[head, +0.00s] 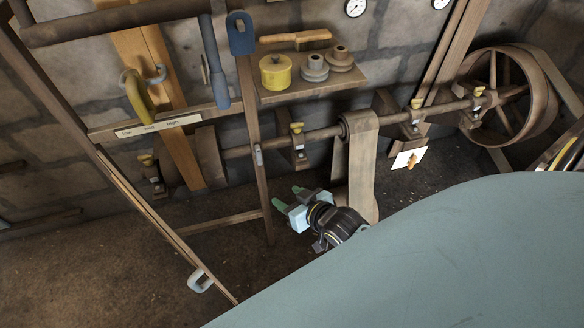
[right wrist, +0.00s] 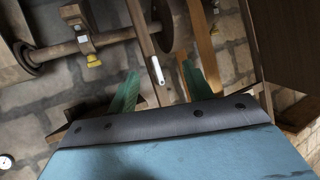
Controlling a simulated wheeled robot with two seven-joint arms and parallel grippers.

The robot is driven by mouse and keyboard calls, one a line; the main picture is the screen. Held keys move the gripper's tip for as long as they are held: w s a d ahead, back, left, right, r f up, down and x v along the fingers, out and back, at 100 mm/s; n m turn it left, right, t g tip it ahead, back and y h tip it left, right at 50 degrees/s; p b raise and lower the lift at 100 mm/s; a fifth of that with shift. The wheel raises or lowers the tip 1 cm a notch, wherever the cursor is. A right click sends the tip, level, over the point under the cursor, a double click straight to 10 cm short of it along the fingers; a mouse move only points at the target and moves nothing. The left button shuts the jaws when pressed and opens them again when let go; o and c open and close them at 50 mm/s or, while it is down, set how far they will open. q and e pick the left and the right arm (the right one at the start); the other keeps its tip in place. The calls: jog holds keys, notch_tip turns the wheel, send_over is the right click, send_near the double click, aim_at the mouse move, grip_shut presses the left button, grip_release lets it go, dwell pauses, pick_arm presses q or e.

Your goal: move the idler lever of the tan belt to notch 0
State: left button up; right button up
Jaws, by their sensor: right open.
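A tan belt (head: 160,95) runs down the wall at the left, past a yellow-and-grey hook-shaped piece (head: 138,98); it also shows in the right wrist view (right wrist: 202,42). A wider brown belt (head: 361,165) hangs over a pulley on the shaft. I cannot tell for sure which part is the idler lever, and no notch numbers are readable. A small grey handle (head: 258,155) sits on a wooden post; in the right wrist view this handle (right wrist: 157,70) appears between the fingertips, apart from them. My right gripper (head: 287,197) is open and empty, its green fingertips showing (right wrist: 160,92).
A wooden shelf (head: 330,84) holds a yellow pot (head: 275,72) and grey pulleys. A line shaft with yellow-topped bearings crosses the wall towards a large spoked wheel (head: 494,84). A white card with an orange piece (head: 408,160) hangs below.

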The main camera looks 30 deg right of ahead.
jog(key=shift+s+d+f, duration=0.1)
jog(key=shift+s+f, duration=0.15)
jog(key=shift+f, duration=0.55)
